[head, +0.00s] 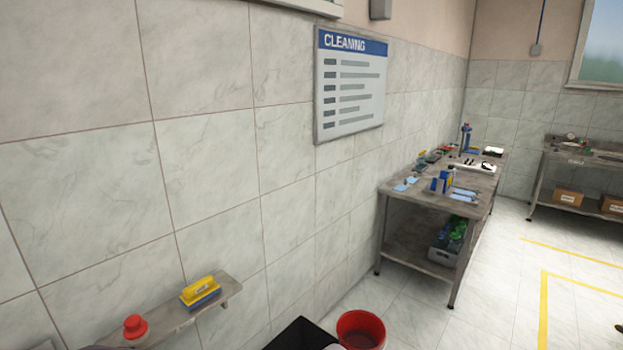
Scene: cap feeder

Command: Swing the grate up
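I see no grate that I can make out in the head view. Neither of my grippers is in view. The view shows a tiled wall with a white and blue cleaning sign (350,85), a small wall shelf and a workbench further off.
The wall shelf (228,287) holds a yellow and blue brush (200,291) and a red-capped item (135,327). A black bin (290,335) and red bucket (361,329) stand below.

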